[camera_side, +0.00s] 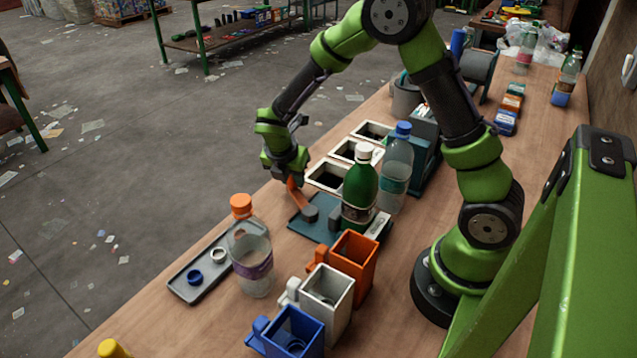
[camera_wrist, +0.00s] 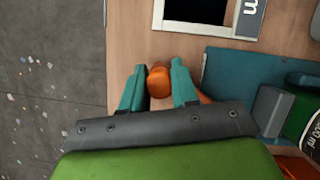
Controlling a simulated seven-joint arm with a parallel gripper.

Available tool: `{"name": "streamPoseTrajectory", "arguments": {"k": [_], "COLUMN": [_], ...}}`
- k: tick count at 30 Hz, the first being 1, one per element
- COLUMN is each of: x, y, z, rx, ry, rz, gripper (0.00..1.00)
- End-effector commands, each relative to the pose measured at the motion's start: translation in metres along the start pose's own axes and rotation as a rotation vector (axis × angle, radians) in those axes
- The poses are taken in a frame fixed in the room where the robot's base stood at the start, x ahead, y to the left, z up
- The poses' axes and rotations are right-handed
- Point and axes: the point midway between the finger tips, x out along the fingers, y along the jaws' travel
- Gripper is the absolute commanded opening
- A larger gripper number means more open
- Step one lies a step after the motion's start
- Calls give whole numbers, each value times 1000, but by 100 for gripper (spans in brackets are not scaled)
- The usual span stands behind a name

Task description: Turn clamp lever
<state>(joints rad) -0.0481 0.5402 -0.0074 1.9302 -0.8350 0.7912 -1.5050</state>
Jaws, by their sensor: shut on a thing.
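The orange clamp lever (camera_side: 296,196) rises at a tilt from a dark pivot on the teal base plate (camera_side: 312,229) in the side view. My gripper (camera_side: 287,178) is at the lever's upper end, shut on it. In the wrist view the lever's rounded orange end (camera_wrist: 159,82) shows between the two teal fingers of my gripper (camera_wrist: 158,88). The lower part of the lever is mostly hidden there by my gripper body. A green bottle with a white cap (camera_side: 360,188) stands upright at the right of the plate, beside a grey block (camera_side: 335,218).
White-rimmed bins (camera_side: 328,178) stand just behind the plate. A clear bottle with an orange cap (camera_side: 250,262) and a grey tray with rings (camera_side: 188,288) are at the front left. Orange (camera_side: 355,262), white (camera_side: 328,292) and blue (camera_side: 293,330) containers line the front. A blue-capped bottle (camera_side: 397,168) stands behind the green one.

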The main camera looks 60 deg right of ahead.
Motion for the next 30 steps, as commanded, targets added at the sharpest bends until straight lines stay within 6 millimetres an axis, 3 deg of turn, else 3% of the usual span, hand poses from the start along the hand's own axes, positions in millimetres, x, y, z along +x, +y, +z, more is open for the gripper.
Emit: {"name": "streamPoseTrajectory", "arguments": {"k": [10, 27, 28, 30], "x": [-6, -7, -7, -7], "y": [10, 13, 13, 13], "z": [-11, -14, -14, -14], "rx": [-141, -176, -176, -175], "ry": [1, 1, 1, 1], "rz": [61, 77, 77, 77], "gripper": [0, 0, 31, 41]}}
